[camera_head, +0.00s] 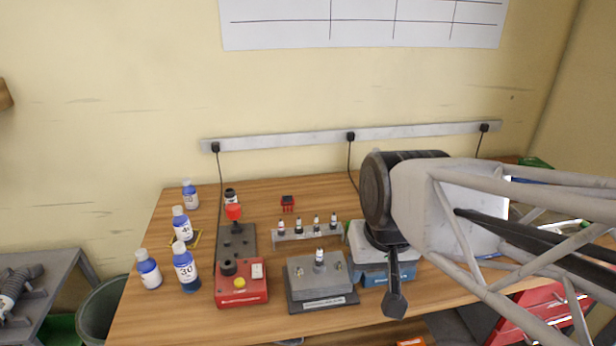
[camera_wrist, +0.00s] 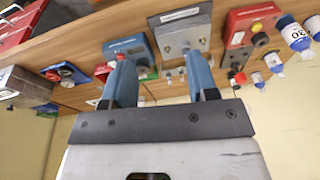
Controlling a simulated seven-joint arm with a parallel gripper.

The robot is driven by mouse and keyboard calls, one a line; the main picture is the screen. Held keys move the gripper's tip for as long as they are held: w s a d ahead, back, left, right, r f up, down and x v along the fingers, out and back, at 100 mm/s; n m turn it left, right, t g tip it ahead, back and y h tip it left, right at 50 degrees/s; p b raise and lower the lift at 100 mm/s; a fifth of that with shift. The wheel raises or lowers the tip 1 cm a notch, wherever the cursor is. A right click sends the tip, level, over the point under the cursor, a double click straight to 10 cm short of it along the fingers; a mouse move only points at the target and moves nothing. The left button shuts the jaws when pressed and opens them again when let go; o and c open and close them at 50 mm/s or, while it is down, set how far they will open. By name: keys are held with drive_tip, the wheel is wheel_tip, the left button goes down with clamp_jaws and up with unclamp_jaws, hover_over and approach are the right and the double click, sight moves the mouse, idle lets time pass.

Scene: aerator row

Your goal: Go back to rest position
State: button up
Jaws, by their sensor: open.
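My gripper (camera_head: 396,300) hangs over the right side of the wooden table (camera_head: 190,325) in the head view, in front of a blue-and-grey device (camera_head: 408,272). In the wrist view the two blue fingers of my gripper (camera_wrist: 161,72) are spread apart with nothing between them. Part of the blue device is hidden behind my gripper and wrist in the head view. My arm reaches in from the right edge.
A grey block (camera_head: 318,283) with a small vial stands left of my gripper. Behind it is a rack (camera_head: 308,235) of several vials. A power strip (camera_head: 300,139) runs along the wall.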

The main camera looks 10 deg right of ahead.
drive_tip(key=shift+s+d+f+n+h, duration=0.1)
drive_tip(key=shift+s+d+n+h, duration=0.2)
drive_tip(key=shift+s+d, duration=0.35)
